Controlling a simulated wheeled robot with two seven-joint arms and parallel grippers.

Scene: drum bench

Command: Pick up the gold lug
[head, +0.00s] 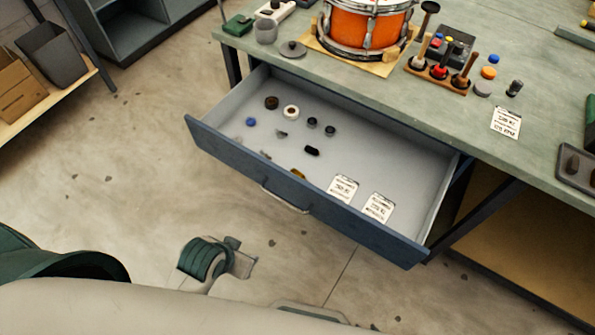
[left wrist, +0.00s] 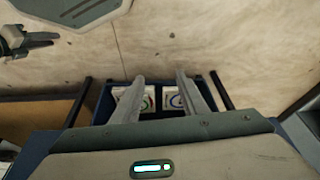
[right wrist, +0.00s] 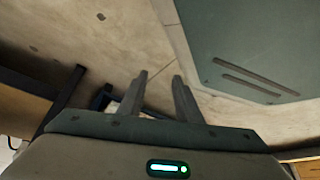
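The gold lug (head: 298,173) is a small yellow-gold piece in the open drawer, close behind its front panel. The panel's top edge seems to hide part of it in the head view. My right gripper (right wrist: 159,76) is open, with nothing between its fingers. In the head view a green and grey part of my arm shows over the floor, in front of and below the drawer, apart from the lug. My left gripper (left wrist: 160,75) is open and empty. I cannot make out the lug in either wrist view.
The blue-grey drawer (head: 225,156) also holds dark knobs, a white ring (head: 291,112), a blue piece (head: 251,122), a black piece (head: 312,151) and two white cards (head: 343,188). Above is the green bench (head: 450,130) with an orange drum (head: 365,25). Floor in front is clear.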

